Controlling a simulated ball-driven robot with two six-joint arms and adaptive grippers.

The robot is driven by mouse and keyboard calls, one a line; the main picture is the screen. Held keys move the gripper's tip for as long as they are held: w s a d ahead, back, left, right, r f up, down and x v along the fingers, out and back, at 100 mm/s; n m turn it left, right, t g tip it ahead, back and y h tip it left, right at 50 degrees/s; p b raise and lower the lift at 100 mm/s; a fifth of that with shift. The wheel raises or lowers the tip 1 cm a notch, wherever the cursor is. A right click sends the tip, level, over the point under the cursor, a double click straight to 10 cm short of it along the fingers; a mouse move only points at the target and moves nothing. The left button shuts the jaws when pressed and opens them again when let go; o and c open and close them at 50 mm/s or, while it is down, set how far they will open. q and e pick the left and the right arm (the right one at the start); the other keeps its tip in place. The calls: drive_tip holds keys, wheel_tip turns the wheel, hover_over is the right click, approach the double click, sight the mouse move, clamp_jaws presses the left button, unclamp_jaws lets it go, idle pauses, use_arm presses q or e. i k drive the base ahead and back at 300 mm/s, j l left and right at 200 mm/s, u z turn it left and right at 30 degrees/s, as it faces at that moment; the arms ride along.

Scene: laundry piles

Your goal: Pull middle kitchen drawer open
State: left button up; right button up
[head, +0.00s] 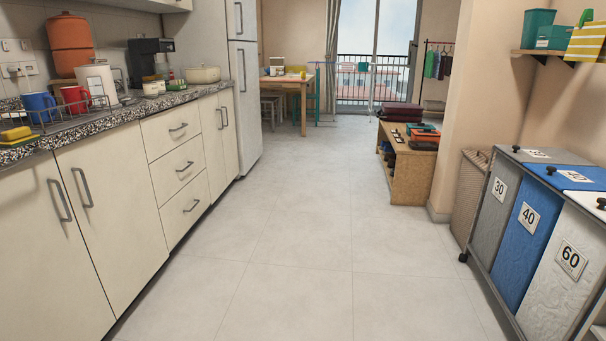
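The middle kitchen drawer (178,171) is cream-coloured with a grey bar handle (185,166). It is the second of three stacked drawers in the lower cabinets on the left. Its front looks flush with the upper drawer (165,130) and the lower drawer (188,207), so it appears shut. Nothing blocks the drawer fronts. Neither of my grippers shows in the head view.
Cabinet doors (112,215) flank the drawers, under a speckled countertop (120,114) holding mugs, a kettle and a pot. A fridge (245,90) stands beyond. Numbered laundry bins (528,225) and a low wooden shelf (411,172) line the right. The tiled floor (300,240) between is clear.

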sight(169, 173)
drive_tip(key=i, duration=0.7)
drive_tip(key=i+l+u, duration=0.1)
drive_tip(key=i, duration=0.6)
drive_tip(key=i+l, duration=0.2)
drive_tip(key=i, duration=0.5)
drive_tip(key=i+l+u, duration=0.15)
drive_tip(key=i+u, duration=0.35)
drive_tip(key=i+l+u, duration=0.25)
drive_tip(key=u, duration=0.2)
drive_tip(key=i+l+u, duration=0.7)
drive_tip(key=l+u, duration=0.3)
drive_tip(key=i+l+u, duration=0.15)
drive_tip(key=l, duration=0.25)
drive_tip(key=l+u, duration=0.2)
drive_tip(key=l, duration=0.15)
